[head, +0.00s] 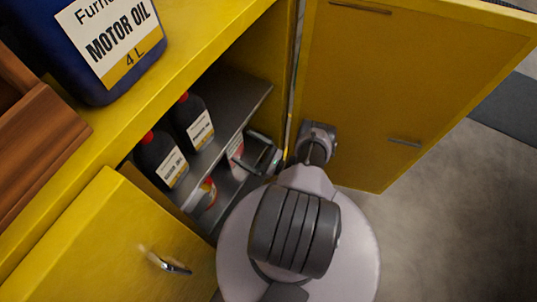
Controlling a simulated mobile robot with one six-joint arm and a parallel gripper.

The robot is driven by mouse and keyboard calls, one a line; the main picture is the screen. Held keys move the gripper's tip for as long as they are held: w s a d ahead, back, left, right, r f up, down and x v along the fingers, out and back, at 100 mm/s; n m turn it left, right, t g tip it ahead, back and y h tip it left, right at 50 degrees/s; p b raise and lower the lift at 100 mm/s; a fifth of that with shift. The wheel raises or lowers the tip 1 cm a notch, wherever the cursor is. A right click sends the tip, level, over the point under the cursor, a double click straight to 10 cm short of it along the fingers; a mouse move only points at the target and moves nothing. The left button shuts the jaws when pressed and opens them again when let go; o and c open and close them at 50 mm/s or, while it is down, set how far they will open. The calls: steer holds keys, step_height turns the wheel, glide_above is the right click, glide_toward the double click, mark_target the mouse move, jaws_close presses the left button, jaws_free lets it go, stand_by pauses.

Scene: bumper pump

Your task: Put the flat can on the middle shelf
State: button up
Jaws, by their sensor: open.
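The open yellow cabinet holds a grey shelf (236,98), which I take for the middle one, with bare room at its right end. Below it, a can with a red and yellow label (208,190) is partly hidden by the shelf edge and my arm. A white container with reddish print (236,149) also shows there. I cannot tell surely which one is the flat can. My gripper (260,163) reaches into the cabinet opening below the shelf edge, beside the white container. It is open, and I see nothing held. My arm hides part of the lower space.
Two dark bottles with red caps (195,122) (162,160) stand on the shelf's left part. A blue motor oil jug (100,50) and a wooden crate (35,130) are on top.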

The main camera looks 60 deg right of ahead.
steer(key=s+d, duration=0.2)
steer(key=s, duration=1)
steer(key=shift+s+f, duration=0.15)
steer(key=shift+s, duration=0.15)
steer(key=shift+d, duration=0.1)
